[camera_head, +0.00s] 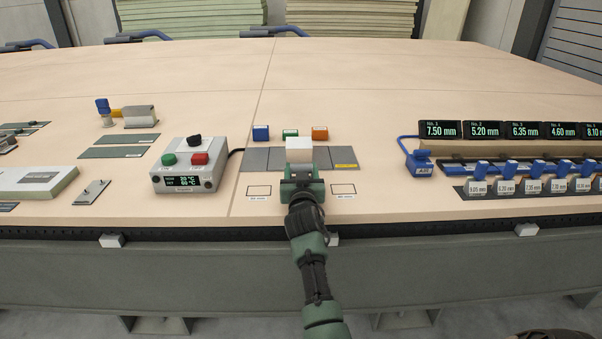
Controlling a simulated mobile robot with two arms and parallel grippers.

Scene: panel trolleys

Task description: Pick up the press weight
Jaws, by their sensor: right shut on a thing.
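The press weight, a pale white block (299,150), is at the middle of the table's near part, over a row of dark grey plates (257,159). My right gripper (300,173), green and dark, reaches up from the bottom and is shut on the block's near side. The gripper hides the block's lower part, so I cannot tell whether it touches the plates or is just above them. My left gripper is not in view.
Blue (260,133), green (290,133) and orange (320,133) blocks stand just behind the plates. A control box (188,165) with buttons is to the left. Numbered displays (483,130) and a row of blue-topped units (505,184) are to the right. The far tabletop is clear.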

